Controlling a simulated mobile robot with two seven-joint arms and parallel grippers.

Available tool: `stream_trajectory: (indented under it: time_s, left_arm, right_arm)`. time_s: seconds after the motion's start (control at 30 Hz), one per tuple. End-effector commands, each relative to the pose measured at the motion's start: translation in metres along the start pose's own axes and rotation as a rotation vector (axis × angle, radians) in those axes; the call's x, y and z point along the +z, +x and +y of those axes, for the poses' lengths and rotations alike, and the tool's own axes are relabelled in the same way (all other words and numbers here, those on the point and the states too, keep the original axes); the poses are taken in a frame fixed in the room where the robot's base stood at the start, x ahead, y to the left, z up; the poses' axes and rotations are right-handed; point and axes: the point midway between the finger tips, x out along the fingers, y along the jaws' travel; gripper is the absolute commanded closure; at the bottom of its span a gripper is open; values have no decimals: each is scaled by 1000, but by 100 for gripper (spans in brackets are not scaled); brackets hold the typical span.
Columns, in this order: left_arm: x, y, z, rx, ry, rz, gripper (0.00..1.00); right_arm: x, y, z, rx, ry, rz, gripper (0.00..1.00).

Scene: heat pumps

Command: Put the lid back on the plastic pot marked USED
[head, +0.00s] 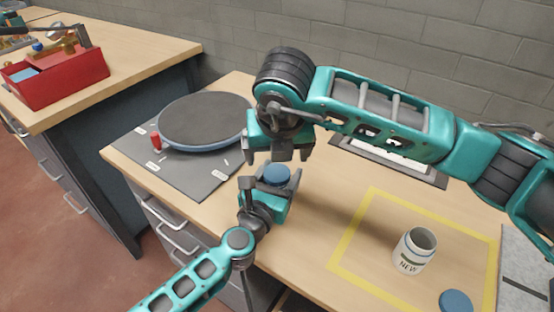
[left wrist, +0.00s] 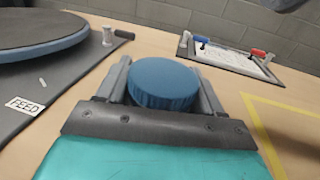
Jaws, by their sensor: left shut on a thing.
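My left gripper (head: 266,184) is shut on a blue-lidded thing above the near edge of the bench. The round blue lid (head: 277,174) lies level between its fingers. In the left wrist view the ribbed lid (left wrist: 164,83) is between the two fingers. What is under it is hidden, so I cannot tell whether a pot is there. No USED marking shows. My right gripper (head: 285,155) hangs just above the lid, pointing down, with its fingers apart and nothing seen between them. A white pot marked NEW (head: 410,262) stands open on the right. A second blue lid (head: 456,301) lies near it.
A yellow taped outline (head: 350,228) surrounds the NEW pot. A dark round plate (head: 205,118) on a grey base stands at left. A clipboard (left wrist: 230,58) with pens lies at the back. A red toolbox (head: 62,82) is on another bench. Bench between them is clear.

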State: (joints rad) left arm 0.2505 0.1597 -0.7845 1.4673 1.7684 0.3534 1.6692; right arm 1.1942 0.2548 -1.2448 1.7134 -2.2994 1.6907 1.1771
Motion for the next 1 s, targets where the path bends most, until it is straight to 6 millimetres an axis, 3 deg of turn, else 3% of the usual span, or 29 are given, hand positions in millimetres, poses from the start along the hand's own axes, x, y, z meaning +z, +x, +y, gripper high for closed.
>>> stream_trajectory:
  time_s: [0.4, 0.43, 0.73, 1.0]
  left_arm:
    - [1, 0, 2, 3, 2, -1, 100]
    - [1, 0, 2, 3, 2, -1, 32]
    - [0, 0, 2, 3, 2, 0, 4]
    - [0, -1, 2, 3, 2, 1, 4]
  right_arm:
    - [1, -11, 0, 1, 0, -3, 9]
    - [1, -11, 0, 1, 0, -3, 9]
    - [1, -11, 0, 1, 0, -3, 9]
    - [1, -11, 0, 1, 0, -3, 9]
